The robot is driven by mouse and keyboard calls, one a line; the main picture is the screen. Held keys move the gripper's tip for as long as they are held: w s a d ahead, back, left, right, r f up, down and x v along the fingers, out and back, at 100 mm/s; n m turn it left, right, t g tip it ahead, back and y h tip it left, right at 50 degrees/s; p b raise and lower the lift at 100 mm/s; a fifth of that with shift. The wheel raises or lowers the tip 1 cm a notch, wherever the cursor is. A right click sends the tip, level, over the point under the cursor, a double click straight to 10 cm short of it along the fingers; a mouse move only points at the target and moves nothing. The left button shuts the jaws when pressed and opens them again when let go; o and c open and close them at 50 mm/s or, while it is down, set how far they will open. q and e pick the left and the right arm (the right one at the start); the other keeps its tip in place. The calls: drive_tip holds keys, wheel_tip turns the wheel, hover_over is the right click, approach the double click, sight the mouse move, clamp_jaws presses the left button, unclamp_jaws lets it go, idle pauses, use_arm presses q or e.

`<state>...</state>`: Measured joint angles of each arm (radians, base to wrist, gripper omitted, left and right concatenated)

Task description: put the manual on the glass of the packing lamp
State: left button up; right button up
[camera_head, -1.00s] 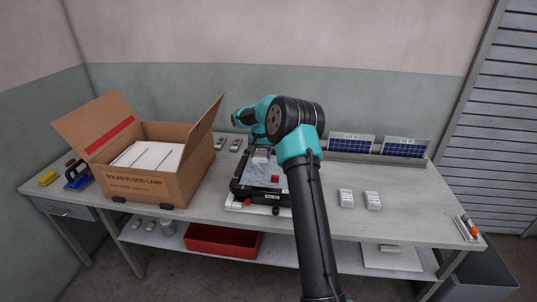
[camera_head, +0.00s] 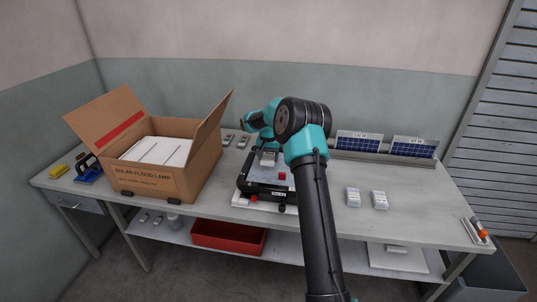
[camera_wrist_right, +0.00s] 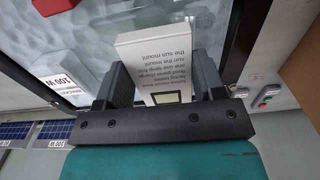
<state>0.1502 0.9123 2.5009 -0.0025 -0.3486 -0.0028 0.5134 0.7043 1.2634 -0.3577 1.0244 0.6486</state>
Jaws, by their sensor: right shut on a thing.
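The packing lamp (camera_head: 245,184) is a black-framed floodlight lying on the table, with its grey glass (camera_head: 262,173) facing up. A small red block (camera_head: 282,176) sits on the glass. My right gripper (camera_wrist_right: 160,88) is shut on the manual (camera_wrist_right: 155,52), a small white booklet with printed text. In the head view the manual (camera_head: 268,158) is over the far part of the glass, below my right wrist. The glass also shows behind it in the right wrist view (camera_wrist_right: 90,45). I cannot tell whether the manual touches the glass. My left gripper is not in view.
An open cardboard box (camera_head: 160,182) with white contents stands left of the lamp. Two small solar panels (camera_head: 358,144) stand at the back right. Two small white packs (camera_head: 353,197) lie right of my arm. A red bin (camera_head: 228,237) sits on the lower shelf.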

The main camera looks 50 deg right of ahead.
drive_tip(key=shift+f, duration=1.5)
drive_tip(key=o, duration=1)
drive_tip(key=shift+r, duration=0.1)
wheel_tip(320, 180, up, 17)
drive_tip(key=shift+r, duration=0.1)
